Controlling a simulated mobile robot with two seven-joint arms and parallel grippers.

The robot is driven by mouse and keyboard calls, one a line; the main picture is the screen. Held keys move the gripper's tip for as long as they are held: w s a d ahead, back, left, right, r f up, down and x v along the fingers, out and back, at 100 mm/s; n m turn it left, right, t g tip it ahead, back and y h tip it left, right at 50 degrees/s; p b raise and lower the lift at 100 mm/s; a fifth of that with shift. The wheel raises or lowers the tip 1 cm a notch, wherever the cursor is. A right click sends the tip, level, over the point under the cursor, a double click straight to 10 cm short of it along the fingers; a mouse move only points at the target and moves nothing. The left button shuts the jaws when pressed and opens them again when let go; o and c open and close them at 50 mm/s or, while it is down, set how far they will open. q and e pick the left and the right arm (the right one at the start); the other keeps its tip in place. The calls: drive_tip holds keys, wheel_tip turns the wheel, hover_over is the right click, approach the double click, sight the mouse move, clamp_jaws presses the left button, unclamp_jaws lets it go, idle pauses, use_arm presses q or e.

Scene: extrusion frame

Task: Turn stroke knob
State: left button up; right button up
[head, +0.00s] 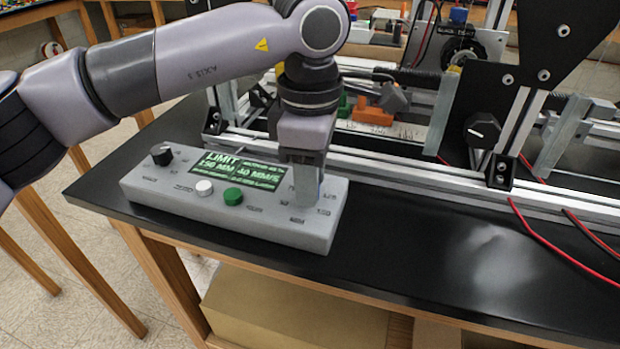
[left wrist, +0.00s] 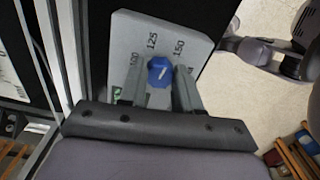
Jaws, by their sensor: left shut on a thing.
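The grey control box (head: 265,228) sits on the black bench top near its front left corner. Its green display (head: 240,168) shows LIMIT and values in MM and MM/S; the first number is hard to read. The stroke knob is a blue knob (left wrist: 160,71) with a short white mark that slants up to the right; labels 100, 125 and 150 stand around it. My left gripper (head: 306,200) points down at the right end of the box and hides the knob in the head view. In the left wrist view its fingers (left wrist: 159,84) are shut on the knob.
A black knob (head: 162,154), a white button (head: 204,187) and a green button (head: 233,196) are on the box. An aluminium extrusion frame (head: 400,167) stands close behind. Red wires (head: 545,238) cross the bench at right. The front middle of the bench (head: 440,265) is clear.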

use_arm(q)
drive_tip(key=n+b, duration=0.1)
drive_tip(key=n, duration=0.3)
drive_tip(key=shift+w+n, duration=0.1)
drive_tip(key=shift+n, duration=0.3)
drive_tip(key=n+b, duration=0.1)
drive_tip(key=n, duration=0.2)
drive_tip(key=shift+n, duration=0.3)
drive_tip(key=n+b, duration=0.1)
drive_tip(key=n, duration=0.2)
drive_tip(key=shift+n, duration=0.3)
drive_tip(key=n+b, duration=0.1)
drive_tip(key=n, duration=0.3)
drive_tip(key=shift+w+a+n, duration=0.1)
drive_tip(key=shift+n, duration=0.2)
drive_tip(key=n+b, duration=0.1)
drive_tip(key=n, duration=0.2)
drive_tip(key=shift+n, duration=0.3)
drive_tip(key=n+b, duration=0.1)
drive_tip(key=n, duration=0.2)
drive_tip(key=shift+a+n, duration=0.1)
drive_tip(key=shift+n, duration=0.2)
drive_tip(key=n+b, duration=0.1)
drive_tip(key=n, duration=0.3)
drive_tip(key=shift+a+n+b, duration=0.1)
drive_tip(key=shift+n+b, duration=0.65)
drive_tip(key=shift+n, duration=1.25)
drive_tip(key=shift+r, duration=0.1)
